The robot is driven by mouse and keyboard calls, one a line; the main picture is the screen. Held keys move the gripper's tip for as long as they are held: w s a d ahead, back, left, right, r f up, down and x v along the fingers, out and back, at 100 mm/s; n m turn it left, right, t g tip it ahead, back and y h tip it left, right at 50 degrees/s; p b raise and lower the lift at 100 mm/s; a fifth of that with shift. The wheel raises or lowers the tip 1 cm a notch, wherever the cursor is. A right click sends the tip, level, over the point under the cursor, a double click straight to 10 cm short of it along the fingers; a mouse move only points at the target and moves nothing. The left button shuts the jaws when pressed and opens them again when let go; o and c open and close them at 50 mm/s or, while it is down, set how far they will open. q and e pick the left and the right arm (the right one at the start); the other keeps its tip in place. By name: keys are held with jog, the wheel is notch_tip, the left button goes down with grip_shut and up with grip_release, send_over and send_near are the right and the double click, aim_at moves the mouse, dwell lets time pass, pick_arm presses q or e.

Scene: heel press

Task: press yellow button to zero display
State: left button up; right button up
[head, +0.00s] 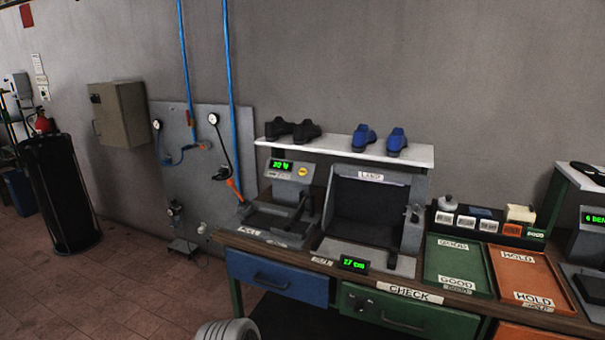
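The yellow button (302,171) is a small round spot on the right of the grey head of the heel press (290,178). Left of it, a small display (281,165) glows green and seems to read "20" followed by a character too small to make out. The press stands at the left end of the workbench. A light grey rounded part of mine shows at the bottom edge, below the bench. Neither of my grippers can be made out in the head view.
A lamp box (367,215) stands right of the press, with a "27" display (354,263) before it. A white shelf (345,150) with dark and blue shoes hangs above. A green tray (458,265) and an orange tray (530,278) lie right.

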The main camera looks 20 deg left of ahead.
pick_arm(q)
grip_shut()
dwell(1.4)
